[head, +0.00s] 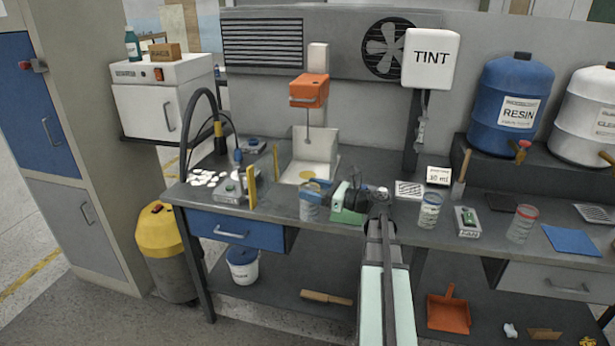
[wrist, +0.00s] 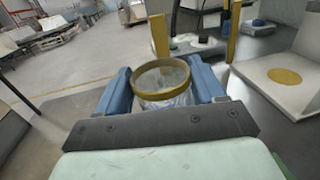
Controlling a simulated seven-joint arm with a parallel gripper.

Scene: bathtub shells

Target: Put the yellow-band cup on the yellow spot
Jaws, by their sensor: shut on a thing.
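The yellow-band cup (wrist: 163,84) is clear, with a yellow ring at its rim, and stands upright between the blue fingers of my gripper (wrist: 165,92) in the wrist view. My gripper is shut on it. In the head view the cup (head: 310,208) is at the front edge of the bench, partly hidden by my gripper (head: 318,187). I cannot tell whether its base touches the bench. The yellow spot (head: 307,174) lies on the pale base under the orange dispenser, behind the cup. The spot also shows at the right in the wrist view (wrist: 284,76), apart from the cup and bare.
Yellow posts (head: 251,186) stand left of the pale stand (head: 330,150). The orange dispenser (head: 309,91) hangs above the spot. A black hose (head: 184,130) arches at the left. A second cup (head: 429,212) and a red-band cup (head: 522,224) stand to the right.

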